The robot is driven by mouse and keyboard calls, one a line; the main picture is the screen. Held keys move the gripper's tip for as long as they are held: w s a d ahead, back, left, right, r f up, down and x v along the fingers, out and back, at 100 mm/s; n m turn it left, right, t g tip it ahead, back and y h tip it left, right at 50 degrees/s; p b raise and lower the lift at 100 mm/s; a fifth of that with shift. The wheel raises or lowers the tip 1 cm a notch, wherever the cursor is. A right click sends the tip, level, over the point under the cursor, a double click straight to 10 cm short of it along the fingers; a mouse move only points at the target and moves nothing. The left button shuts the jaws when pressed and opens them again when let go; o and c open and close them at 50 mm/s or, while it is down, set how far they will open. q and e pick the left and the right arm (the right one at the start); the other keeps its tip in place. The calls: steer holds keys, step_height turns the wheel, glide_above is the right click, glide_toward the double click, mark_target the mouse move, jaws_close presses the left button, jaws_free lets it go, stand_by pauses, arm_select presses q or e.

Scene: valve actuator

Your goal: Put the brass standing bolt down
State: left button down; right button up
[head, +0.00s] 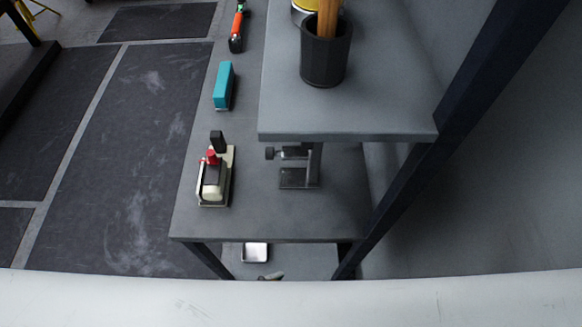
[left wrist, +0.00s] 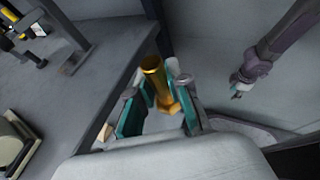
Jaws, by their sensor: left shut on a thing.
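The brass bolt (left wrist: 154,74) is in the left wrist view, between the teal-padded fingers of my left gripper (left wrist: 157,92). The gripper is shut on it. One end of the bolt points up in the picture, and a wider, angular end shows lower between the fingers. The bolt is beside the edge of a grey surface; I cannot tell whether it touches anything below. A purple-grey arm at the right of that view looks like my right arm, with its gripper (left wrist: 238,89) small and unclear. Neither gripper nor the bolt shows in the head view.
A grey bench (head: 255,218) carries a red-and-cream device (head: 214,180), a teal block (head: 223,84) and a dark metal stand (head: 298,178). A raised shelf (head: 350,115) overhangs it, holding a black cup (head: 325,58). A small white tray (head: 255,252) is lower down.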

arm_select(q)
steer(key=w, duration=0.4)
steer(key=w+d+b, duration=0.1)
steer(key=w, duration=0.7)
steer(key=shift+d+f+b, duration=0.1)
steer(key=shift+d+b, duration=0.15)
steer(key=shift+b, duration=0.1)
steer(key=w+b, duration=0.1)
steer(key=w, duration=0.2)
steer(key=w+d+b, duration=0.1)
steer(key=w, duration=0.3)
steer(key=w+b, duration=0.1)
steer(key=w, duration=0.3)
steer(key=shift+d, duration=0.15)
steer(key=w+b, duration=0.2)
steer(key=w, duration=0.2)
steer(key=shift+d, duration=0.2)
steer(key=shift+w+f, duration=0.1)
steer(key=shift+w, duration=0.15)
arm_select(e)
step_height(320, 180, down, 7)
steer(key=a, duration=0.1)
arm_select(q)
steer(key=shift+s, duration=0.1)
arm_select(e)
steer(key=shift+w+r, duration=0.1)
